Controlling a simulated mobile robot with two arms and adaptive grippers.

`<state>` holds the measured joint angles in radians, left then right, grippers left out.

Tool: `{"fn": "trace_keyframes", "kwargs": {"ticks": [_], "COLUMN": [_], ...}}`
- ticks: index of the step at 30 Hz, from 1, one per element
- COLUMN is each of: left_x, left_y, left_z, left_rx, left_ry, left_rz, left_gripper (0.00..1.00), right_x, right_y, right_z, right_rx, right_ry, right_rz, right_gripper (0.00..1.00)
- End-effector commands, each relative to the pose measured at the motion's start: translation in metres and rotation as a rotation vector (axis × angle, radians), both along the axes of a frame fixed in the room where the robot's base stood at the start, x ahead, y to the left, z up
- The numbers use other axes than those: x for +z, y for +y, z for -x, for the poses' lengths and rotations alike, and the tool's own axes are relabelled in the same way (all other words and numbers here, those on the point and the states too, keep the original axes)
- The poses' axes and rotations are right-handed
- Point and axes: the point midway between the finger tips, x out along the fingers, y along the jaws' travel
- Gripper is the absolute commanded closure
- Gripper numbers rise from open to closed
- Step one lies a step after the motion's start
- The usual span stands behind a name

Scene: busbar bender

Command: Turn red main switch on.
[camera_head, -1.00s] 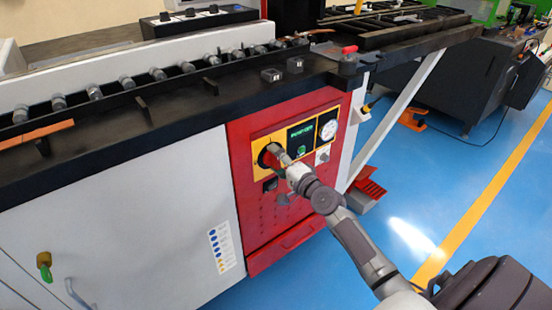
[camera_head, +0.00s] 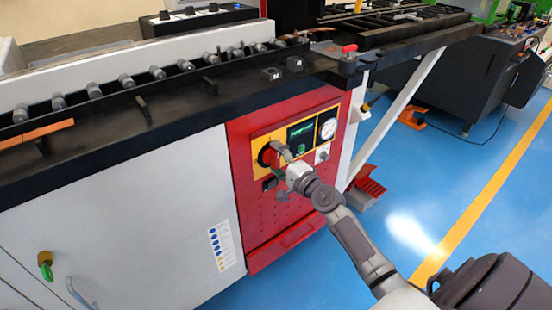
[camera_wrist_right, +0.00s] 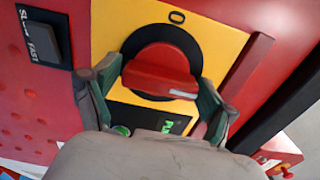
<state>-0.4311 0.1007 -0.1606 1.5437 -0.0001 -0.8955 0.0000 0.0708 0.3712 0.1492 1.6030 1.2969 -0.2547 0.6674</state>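The red main switch (camera_head: 266,157) is a red knob on a black round dial on a yellow plate, on the machine's red front panel. In the right wrist view the knob (camera_wrist_right: 160,72) lies crosswise, with a small white mark at its right end and a "0" above the dial. My right gripper (camera_head: 277,163) is at the switch, from the lower right. In the wrist view its fingers (camera_wrist_right: 159,75) are spread, one on each side of the knob. They look open around it; contact is not clear. My left gripper is not in view.
A display with green text (camera_head: 300,133) and a round gauge (camera_head: 328,129) are right of the switch. A black SLOW/FAST selector (camera_wrist_right: 42,38) is near the gripper. The black worktop edge (camera_head: 200,112) overhangs the panel.

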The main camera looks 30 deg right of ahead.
Motion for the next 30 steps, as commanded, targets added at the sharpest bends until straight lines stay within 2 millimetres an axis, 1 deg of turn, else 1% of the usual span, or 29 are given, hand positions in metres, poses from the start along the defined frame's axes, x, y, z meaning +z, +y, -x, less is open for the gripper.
{"fn": "trace_keyframes", "kwargs": {"ticks": [10, 14, 17, 24, 27, 30], "left_x": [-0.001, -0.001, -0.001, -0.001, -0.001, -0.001], "left_y": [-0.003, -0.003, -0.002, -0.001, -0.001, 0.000], "left_z": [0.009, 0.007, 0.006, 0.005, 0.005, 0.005], "left_rx": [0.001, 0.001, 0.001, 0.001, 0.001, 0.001], "left_ry": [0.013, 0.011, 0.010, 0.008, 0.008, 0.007], "left_rz": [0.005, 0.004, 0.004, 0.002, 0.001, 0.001], "left_gripper": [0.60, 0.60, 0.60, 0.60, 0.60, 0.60], "right_x": [0.000, -0.001, -0.002, -0.002, -0.002, -0.001], "right_y": [0.001, 0.000, -0.001, -0.005, -0.006, -0.008], "right_z": [0.000, 0.008, 0.024, 0.075, 0.093, 0.107], "right_rx": [0.002, 0.002, 0.002, 0.002, 0.002, 0.002], "right_ry": [0.001, 0.003, 0.004, 0.005, 0.005, 0.003], "right_rz": [0.003, 0.004, 0.005, 0.006, 0.004, 0.003], "right_gripper": [0.04, 0.04, 0.04, 0.04, 0.04, 0.04]}}
